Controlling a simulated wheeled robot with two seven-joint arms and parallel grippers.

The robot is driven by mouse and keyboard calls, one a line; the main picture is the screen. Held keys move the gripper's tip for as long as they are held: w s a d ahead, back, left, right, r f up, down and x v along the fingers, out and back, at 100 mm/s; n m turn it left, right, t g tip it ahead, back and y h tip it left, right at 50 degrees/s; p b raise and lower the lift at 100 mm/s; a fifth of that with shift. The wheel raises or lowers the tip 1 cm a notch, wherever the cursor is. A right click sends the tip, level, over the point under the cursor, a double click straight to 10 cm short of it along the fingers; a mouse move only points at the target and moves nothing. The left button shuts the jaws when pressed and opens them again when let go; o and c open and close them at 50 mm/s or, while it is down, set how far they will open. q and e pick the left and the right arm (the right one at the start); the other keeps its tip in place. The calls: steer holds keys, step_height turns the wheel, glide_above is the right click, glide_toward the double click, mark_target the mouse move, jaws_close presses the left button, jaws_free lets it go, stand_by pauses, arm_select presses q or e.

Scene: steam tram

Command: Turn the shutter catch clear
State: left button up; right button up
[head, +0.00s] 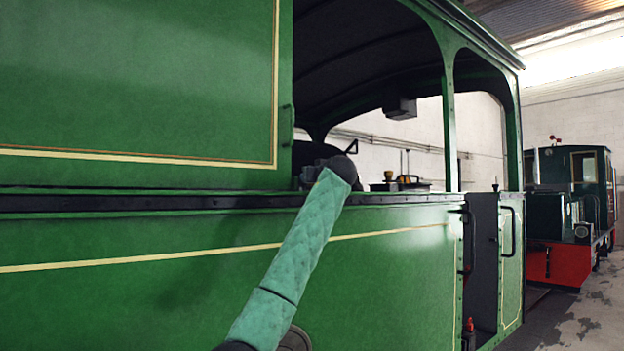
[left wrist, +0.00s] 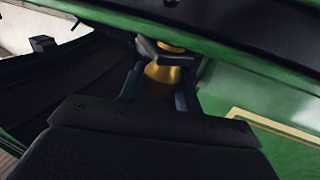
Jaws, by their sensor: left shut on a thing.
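The shutter catch (left wrist: 165,74) appears in the left wrist view as a brass-coloured piece with a dark part across its top, just under a green edge. My left gripper (left wrist: 160,86) is shut on it, with one dark finger on each side. The lower part of the catch is in shadow between the fingers. In the head view my left arm, in a teal sleeve, reaches up to the cab's side opening. Its gripper and the catch cannot be made out there. My right gripper is in neither view.
The green tram side (head: 400,265) fills the left and middle of the head view, with a dark sill rail (head: 150,203) along it. An open cab doorway (head: 482,260) lies to the right. A second locomotive (head: 570,215) stands behind, beside bare floor.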

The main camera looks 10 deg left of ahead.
arm_select(q)
steer(key=shift+f+m+t+h+b, duration=0.2)
steer(key=shift+m+t+h+b, duration=0.35)
steer(key=shift+h+b, duration=0.35)
steer(key=shift+m+t+h+b, duration=0.35)
steer(key=shift+m+h+b, duration=0.3)
steer(key=shift+h+b, duration=0.05)
steer(key=shift+m+t+h+b, duration=0.3)
steer(key=shift+h+b, duration=0.05)
steer(key=shift+h, duration=0.25)
steer(key=m+t+h+b, duration=0.1)
steer(key=m+h, duration=0.2)
steer(key=h, duration=0.1)
steer(key=shift+r+b, duration=0.1)
steer(key=shift+b, duration=0.3)
steer(key=shift+m+h, duration=1.1)
steer(key=shift+h, duration=0.8)
steer(key=shift+r+h+b, duration=0.1)
steer(key=shift+h+b, duration=0.2)
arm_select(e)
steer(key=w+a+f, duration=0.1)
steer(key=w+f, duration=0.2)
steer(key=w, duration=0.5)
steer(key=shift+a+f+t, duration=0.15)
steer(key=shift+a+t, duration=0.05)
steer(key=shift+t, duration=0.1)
arm_select(q)
steer(key=shift+m+h, duration=0.3)
steer(key=shift+m, duration=0.1)
